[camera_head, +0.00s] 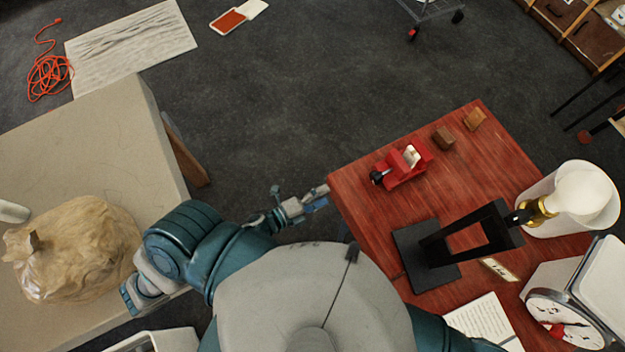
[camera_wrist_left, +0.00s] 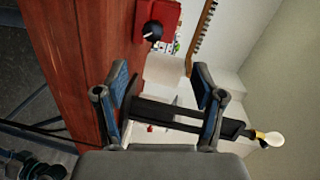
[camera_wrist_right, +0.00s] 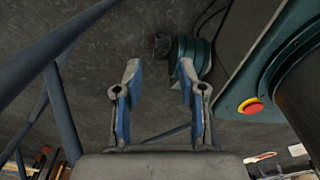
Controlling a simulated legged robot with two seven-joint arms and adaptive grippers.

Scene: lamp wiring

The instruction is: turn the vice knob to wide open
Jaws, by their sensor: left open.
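The red vice (camera_head: 402,165) sits on the red wooden table, near its left edge in the head view. Its black knob (camera_head: 377,177) faces left, toward my left gripper. My left gripper (camera_head: 322,196) is at the table's left edge, apart from the knob. In the left wrist view it is open (camera_wrist_left: 160,78) and empty, with the knob (camera_wrist_left: 152,31) and part of the vice (camera_wrist_left: 168,13) beyond the fingertips. My right gripper (camera_wrist_right: 160,66) shows in the right wrist view, open and empty, above the dark floor. It is hidden in the head view.
A beige table (camera_head: 80,150) with a bag (camera_head: 75,250) stands left.

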